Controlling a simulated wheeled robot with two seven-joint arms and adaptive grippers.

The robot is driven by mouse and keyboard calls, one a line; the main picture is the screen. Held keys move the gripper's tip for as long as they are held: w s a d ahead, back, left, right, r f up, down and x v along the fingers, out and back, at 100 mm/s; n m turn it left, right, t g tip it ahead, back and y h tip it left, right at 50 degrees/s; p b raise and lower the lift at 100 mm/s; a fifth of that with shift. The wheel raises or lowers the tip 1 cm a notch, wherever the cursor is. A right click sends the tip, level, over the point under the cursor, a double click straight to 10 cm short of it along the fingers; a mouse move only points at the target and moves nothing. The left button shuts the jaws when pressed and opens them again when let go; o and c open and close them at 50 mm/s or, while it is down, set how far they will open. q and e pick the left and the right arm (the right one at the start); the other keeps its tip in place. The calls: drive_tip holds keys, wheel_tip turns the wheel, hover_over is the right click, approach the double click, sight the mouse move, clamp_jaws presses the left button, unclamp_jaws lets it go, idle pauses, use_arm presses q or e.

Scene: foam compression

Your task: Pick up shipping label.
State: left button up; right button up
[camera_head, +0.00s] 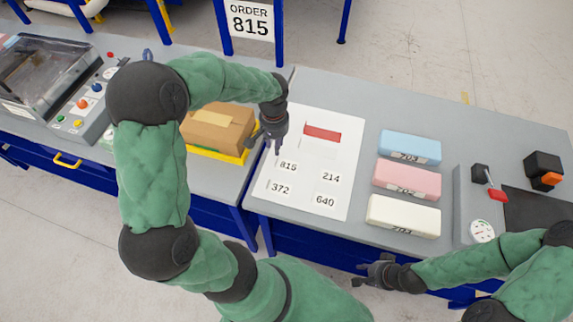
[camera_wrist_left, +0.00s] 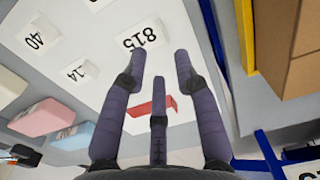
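Shipping labels lie on a white sheet (camera_head: 342,160): 815 (camera_head: 288,166), 214 (camera_head: 331,178), 372 (camera_head: 280,188) and 640 (camera_head: 325,202). My left gripper (camera_head: 265,142) hangs over the sheet's left edge, just beyond the 815 label in the head view. In the left wrist view its three fingers (camera_wrist_left: 160,66) are spread and empty, with the 815 label (camera_wrist_left: 140,38) just past the fingertips. There the 214 label (camera_wrist_left: 78,72) and 640 label (camera_wrist_left: 38,38) lie to the left. My right gripper (camera_head: 368,274) is empty by the table's front edge, its fingers apart.
An order sign (camera_head: 249,20) reads 815. A cardboard box (camera_head: 217,130) on a yellow tray (camera_head: 223,156) stands left of the left gripper. A red strip (camera_head: 322,132) is on the sheet. Blue (camera_head: 410,147), pink (camera_head: 407,179) and white (camera_head: 403,215) blocks stand to the right.

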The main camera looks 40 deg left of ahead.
sight(287, 164)
use_arm(q)
drive_tip(key=shift+w+a+f+b, duration=0.15)
drive_tip(key=shift+f+b, duration=0.2)
drive_tip(key=shift+f, duration=1.85)
drive_tip(key=shift+w+f+b, duration=0.1)
drive_tip(key=shift+f+b, duration=0.25)
drive_tip(key=shift+f, duration=1.8)
clamp_jaws()
